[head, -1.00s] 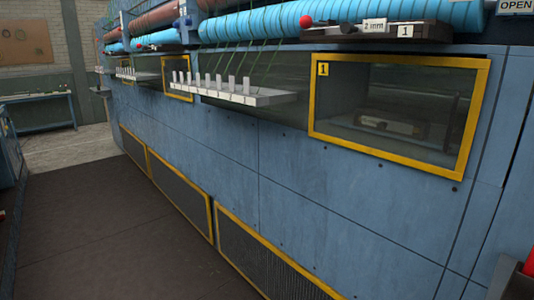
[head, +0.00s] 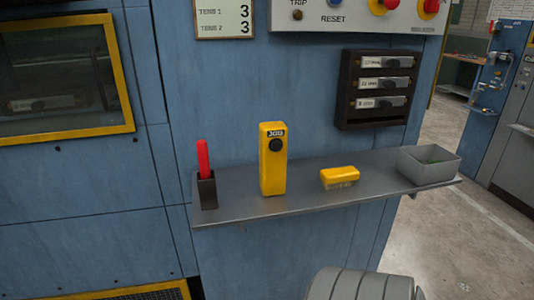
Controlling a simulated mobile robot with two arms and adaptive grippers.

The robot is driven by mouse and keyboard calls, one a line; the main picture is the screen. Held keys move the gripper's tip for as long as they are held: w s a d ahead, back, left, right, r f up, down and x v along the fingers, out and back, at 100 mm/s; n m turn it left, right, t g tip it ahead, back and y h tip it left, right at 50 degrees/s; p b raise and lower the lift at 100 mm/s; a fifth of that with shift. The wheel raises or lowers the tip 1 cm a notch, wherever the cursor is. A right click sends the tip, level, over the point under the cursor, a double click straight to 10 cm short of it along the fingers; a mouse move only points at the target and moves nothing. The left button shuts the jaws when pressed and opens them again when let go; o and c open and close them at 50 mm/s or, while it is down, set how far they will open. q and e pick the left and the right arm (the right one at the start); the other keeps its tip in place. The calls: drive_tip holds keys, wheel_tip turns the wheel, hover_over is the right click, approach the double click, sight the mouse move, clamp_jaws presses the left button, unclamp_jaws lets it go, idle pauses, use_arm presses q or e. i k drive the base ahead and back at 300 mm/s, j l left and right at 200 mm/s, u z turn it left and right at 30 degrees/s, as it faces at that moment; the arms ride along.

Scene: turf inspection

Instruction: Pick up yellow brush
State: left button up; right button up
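A small yellow block-shaped thing, which looks like the yellow brush (head: 339,176), lies on a grey shelf (head: 300,194) fixed to the blue machine. It has a paler strip along its lower edge, and its underside rests on the shelf. It is right of the shelf's middle, apart from the things around it. Neither of my grippers is in the head view. A grey ribbed part of my own body shows at the bottom, in front of and below the shelf.
A tall yellow box (head: 272,170) with a black button stands left of the brush. Further left is a dark holder (head: 207,190) with a red-handled thing (head: 203,158). A grey bin (head: 429,166) stands at the shelf's right end. A black rack (head: 378,92) hangs above. Floor is open at right.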

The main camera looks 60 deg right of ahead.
sight(332, 178)
drive_tip(key=z, duration=2.5)
